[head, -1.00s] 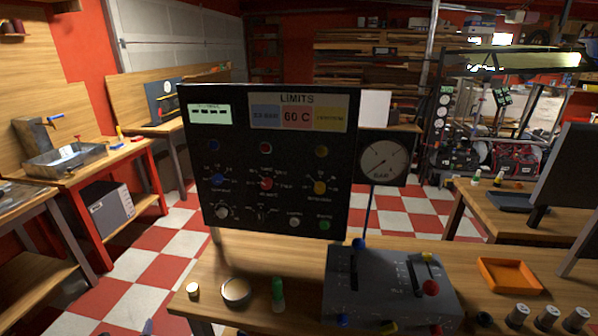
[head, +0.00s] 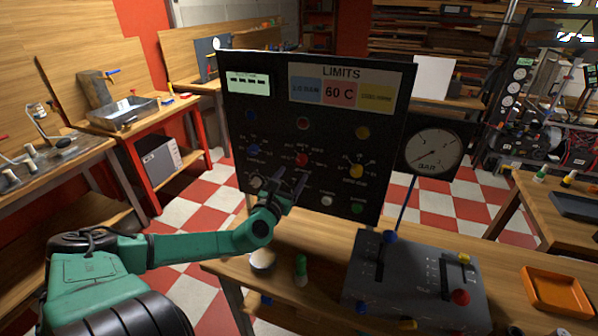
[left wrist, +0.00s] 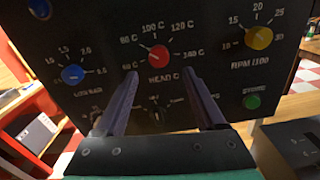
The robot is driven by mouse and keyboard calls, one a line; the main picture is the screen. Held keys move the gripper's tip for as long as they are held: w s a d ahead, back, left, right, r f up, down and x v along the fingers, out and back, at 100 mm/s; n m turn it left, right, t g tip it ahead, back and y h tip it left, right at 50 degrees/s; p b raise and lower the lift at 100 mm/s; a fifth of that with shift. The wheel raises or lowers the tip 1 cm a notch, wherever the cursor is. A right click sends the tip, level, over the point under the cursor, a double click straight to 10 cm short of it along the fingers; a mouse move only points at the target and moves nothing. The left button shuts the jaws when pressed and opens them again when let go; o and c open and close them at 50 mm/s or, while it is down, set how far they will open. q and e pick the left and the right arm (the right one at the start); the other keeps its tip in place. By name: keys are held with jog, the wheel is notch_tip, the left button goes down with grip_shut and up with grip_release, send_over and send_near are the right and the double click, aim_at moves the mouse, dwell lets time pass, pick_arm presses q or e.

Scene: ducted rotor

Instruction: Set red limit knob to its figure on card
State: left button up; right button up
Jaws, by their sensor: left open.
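The black control panel (head: 235,130) stands on the bench. Its limits card (head: 339,91) reads "60 C" in the red field, between a blue and a yellow field. The red limit knob (head: 302,159) sits mid-panel; in the left wrist view the red knob (left wrist: 159,56) is ringed by figures including 80, 100, 120 and 140 C, with "HEAD C" below. Its pointer direction is too small to tell surely. My left gripper (head: 289,180) is open and empty, just below and in front of the red knob. In the left wrist view its fingers (left wrist: 165,85) stand apart below the knob, not touching it.
A blue knob (left wrist: 73,74) and a yellow knob (left wrist: 258,38) flank the red one. A grey lever box (head: 415,285), a gauge (head: 433,151), a green-capped bottle (head: 301,268) and an orange tray (head: 556,291) are on or above the bench.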

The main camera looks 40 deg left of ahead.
aim_at(300, 163)
pick_arm(q)
jog(key=x, duration=0.4)
jog(key=shift+a+r, duration=0.2)
jog(key=shift+w+a+f, duration=0.1)
jog(key=shift+w+f, duration=0.05)
jog(key=shift+w, duration=0.5)
jog(key=shift+s, duration=0.15)
grip_shut()
